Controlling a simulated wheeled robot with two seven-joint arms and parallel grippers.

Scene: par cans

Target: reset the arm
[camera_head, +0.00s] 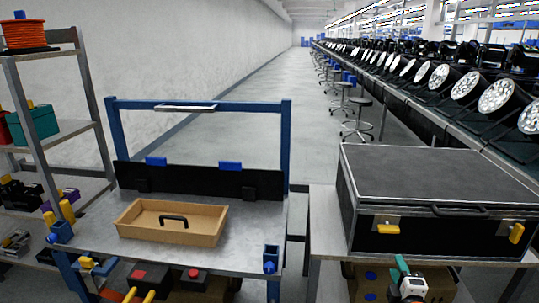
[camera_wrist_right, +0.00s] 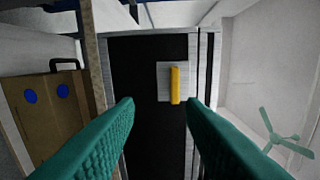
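My right gripper (camera_head: 402,268) shows at the bottom right of the head view, in front of the table with the black case. In the right wrist view its two teal fingers (camera_wrist_right: 161,103) are spread apart with nothing between them. The black case (camera_head: 438,172) is closed and has yellow latches on its front. In the wrist view, a dark front panel (camera_wrist_right: 145,75) with one yellow latch (camera_wrist_right: 175,85) lies beyond the fingertips, apart from them. I cannot make out my left gripper in the head view.
A wooden tray (camera_head: 125,222) with a black handle sits on the blue-framed workbench (camera_head: 250,240). A cardboard box (camera_head: 368,284) is under the case's table, close to my right gripper. Shelves (camera_head: 42,64) stand left. Stage lights (camera_head: 466,85) line the right; the aisle is open.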

